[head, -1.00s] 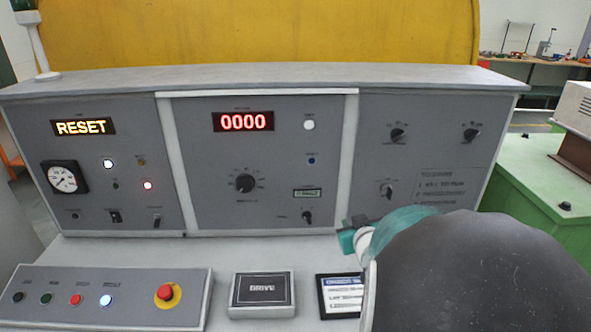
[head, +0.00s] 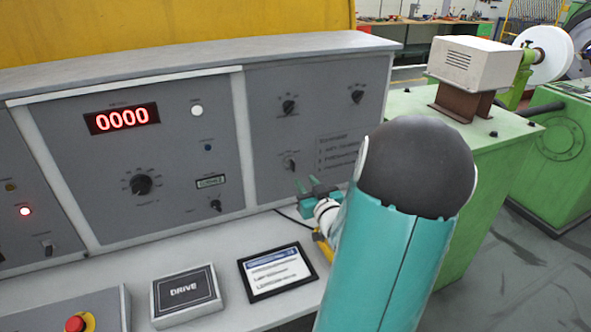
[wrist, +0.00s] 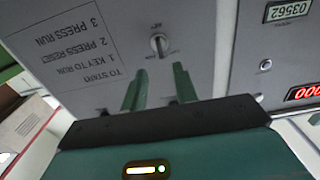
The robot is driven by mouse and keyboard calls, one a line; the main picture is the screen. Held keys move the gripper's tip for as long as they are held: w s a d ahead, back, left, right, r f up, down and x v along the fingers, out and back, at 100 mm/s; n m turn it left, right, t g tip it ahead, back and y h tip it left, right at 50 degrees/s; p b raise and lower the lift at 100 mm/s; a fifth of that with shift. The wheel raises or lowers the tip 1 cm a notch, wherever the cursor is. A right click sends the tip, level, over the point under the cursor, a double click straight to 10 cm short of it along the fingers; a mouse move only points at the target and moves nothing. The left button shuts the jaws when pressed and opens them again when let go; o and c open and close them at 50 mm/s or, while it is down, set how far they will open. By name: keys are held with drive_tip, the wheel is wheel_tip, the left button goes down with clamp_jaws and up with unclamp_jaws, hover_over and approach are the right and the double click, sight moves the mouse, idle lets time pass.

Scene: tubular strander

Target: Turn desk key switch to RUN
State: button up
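The key switch (head: 290,163) is a small round switch low on the right panel of the desk, left of a printed instruction block. In the wrist view the key switch (wrist: 159,45) shows upside down as a silver round face with an upright bar. Its position marks are too small to read. My gripper (head: 308,185) is just below and right of the switch in the head view. In the wrist view my gripper (wrist: 160,70) has its two green fingers apart, with nothing between them. The switch is just beyond the fingertips, not touched.
The instruction block (wrist: 68,50) lists key to run, press reset, press run. Two black knobs (head: 288,105) (head: 357,97) sit above the switch. A DRIVE box (head: 185,292) and a framed card (head: 277,272) lie on the desk. A green machine (head: 440,150) stands at right.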

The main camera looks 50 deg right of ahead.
sight(294, 167)
drive_tip(key=x, duration=0.8)
clamp_jaws()
